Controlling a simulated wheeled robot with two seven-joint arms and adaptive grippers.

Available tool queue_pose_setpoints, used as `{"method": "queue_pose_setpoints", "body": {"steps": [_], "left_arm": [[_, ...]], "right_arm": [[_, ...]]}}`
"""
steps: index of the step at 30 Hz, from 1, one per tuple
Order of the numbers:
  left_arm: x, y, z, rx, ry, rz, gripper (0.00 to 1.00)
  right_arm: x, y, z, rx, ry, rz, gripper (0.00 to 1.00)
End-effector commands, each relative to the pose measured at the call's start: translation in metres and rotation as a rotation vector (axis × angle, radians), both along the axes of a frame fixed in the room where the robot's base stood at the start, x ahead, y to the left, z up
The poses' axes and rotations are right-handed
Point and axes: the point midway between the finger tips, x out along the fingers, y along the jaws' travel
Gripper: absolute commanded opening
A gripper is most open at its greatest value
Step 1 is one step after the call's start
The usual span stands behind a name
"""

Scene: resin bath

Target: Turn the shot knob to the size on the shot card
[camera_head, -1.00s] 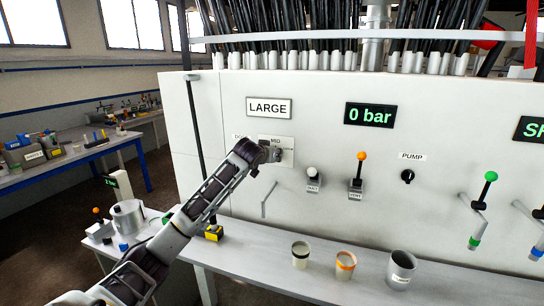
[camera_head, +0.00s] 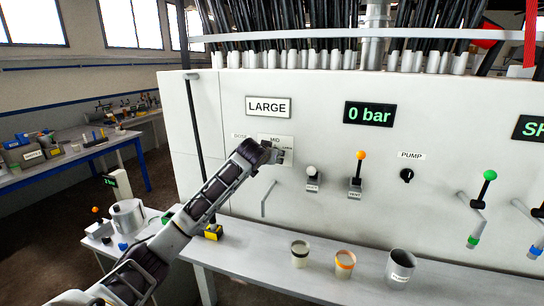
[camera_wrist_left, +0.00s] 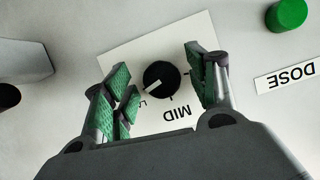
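The shot card (camera_head: 268,106) on the white machine front reads LARGE. The shot knob (camera_wrist_left: 160,77) is black with a white pointer and sits on a pale plate (camera_wrist_left: 120,57) marked MID. In the left wrist view the picture is upside down, and the pointer aims to the lower left, towards a partly hidden label starting with L. My left gripper (camera_head: 278,153) is at the plate, below the card. In the left wrist view its green-padded fingers (camera_wrist_left: 161,88) stand apart on either side of the knob, with gaps showing. My right gripper is out of view.
Right of the plate are a white-knobbed lever (camera_head: 312,173), an orange-knobbed lever (camera_head: 361,156) and the PUMP knob (camera_head: 407,175). A green button (camera_wrist_left: 287,14) is near the DOSE label (camera_wrist_left: 287,77). Cups (camera_head: 345,262) stand on the bench below.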

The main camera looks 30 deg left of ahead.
Motion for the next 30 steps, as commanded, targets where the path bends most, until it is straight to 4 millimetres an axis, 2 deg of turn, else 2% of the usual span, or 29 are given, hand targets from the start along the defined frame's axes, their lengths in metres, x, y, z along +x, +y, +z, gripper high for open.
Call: {"method": "queue_pose_setpoints", "body": {"steps": [14,30], "left_arm": [[-0.005,-0.001,0.005,0.001,-0.006,0.001,0.58],[-0.049,-0.013,0.024,0.002,-0.006,0.000,0.58]], "right_arm": [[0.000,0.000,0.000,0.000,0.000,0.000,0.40],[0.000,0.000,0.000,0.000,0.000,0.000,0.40]]}}
